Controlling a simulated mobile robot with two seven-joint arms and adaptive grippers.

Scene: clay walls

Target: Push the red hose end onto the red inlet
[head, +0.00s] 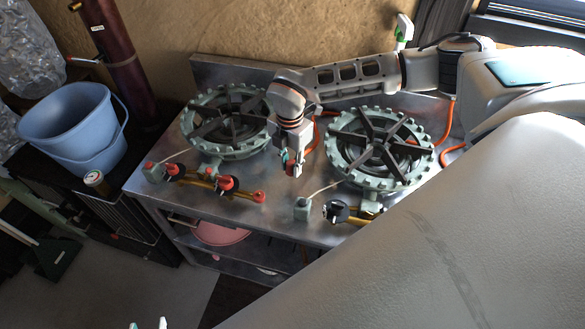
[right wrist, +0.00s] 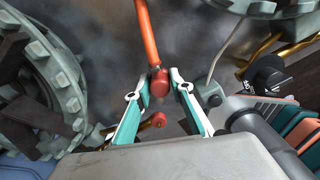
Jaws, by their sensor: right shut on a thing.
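The red hose end (right wrist: 158,82) sits between the fingertips of my right gripper (right wrist: 160,90), which is shut on it; its orange hose (right wrist: 147,30) runs away toward the top of the right wrist view. In the head view my right gripper (head: 292,170) is over the steel table between the two burners, mostly hiding the hose end. The red inlet (head: 259,197) is at the end of the left burner's brass pipe, left of and below the gripper. It also shows in the right wrist view (right wrist: 159,121), apart from the hose end. My left gripper (head: 148,325) shows only its two separated tips at the bottom edge.
The left burner (head: 226,120) and right burner (head: 380,149) flank my right gripper. A blue bucket (head: 72,125) stands left.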

